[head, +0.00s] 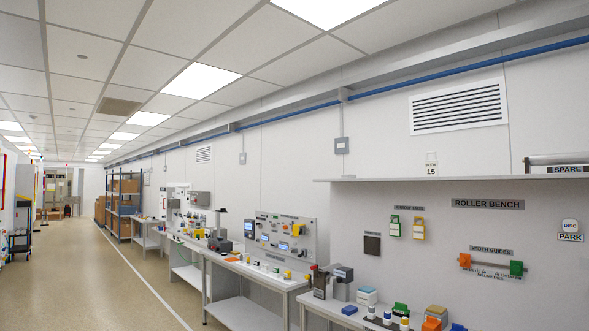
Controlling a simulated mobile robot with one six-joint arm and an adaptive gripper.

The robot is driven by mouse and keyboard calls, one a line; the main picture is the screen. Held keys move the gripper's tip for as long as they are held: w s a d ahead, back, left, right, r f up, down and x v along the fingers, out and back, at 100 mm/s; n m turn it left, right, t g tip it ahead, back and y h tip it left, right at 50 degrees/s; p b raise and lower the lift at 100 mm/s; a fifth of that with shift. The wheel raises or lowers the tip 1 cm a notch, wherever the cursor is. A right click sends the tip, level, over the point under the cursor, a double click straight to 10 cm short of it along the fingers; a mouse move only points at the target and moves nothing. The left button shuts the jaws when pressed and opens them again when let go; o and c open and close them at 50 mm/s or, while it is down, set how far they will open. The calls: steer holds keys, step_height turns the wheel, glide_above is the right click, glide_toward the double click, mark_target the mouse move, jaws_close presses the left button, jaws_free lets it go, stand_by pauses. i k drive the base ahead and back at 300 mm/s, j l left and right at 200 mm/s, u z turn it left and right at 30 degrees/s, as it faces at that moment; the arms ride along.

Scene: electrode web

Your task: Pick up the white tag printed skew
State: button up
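My gripper is not in view in the head view. A small white round-topped piece (570,226) hangs at the far right above a label reading PARK.
A roller bench sign (488,203) marks the right panel (455,285). Small blocks and devices, including an orange block (431,324), crowd the bench below. A long workbench (285,281) runs along the wall. The aisle floor (75,275) at left is clear.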

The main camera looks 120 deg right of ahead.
mark_target(431, 167)
steer(key=z, duration=4.85)
steer(key=i+j+z, duration=0.1)
steer(key=z, duration=0.35)
steer(key=i+j+z, duration=0.15)
steer(key=z, duration=0.3)
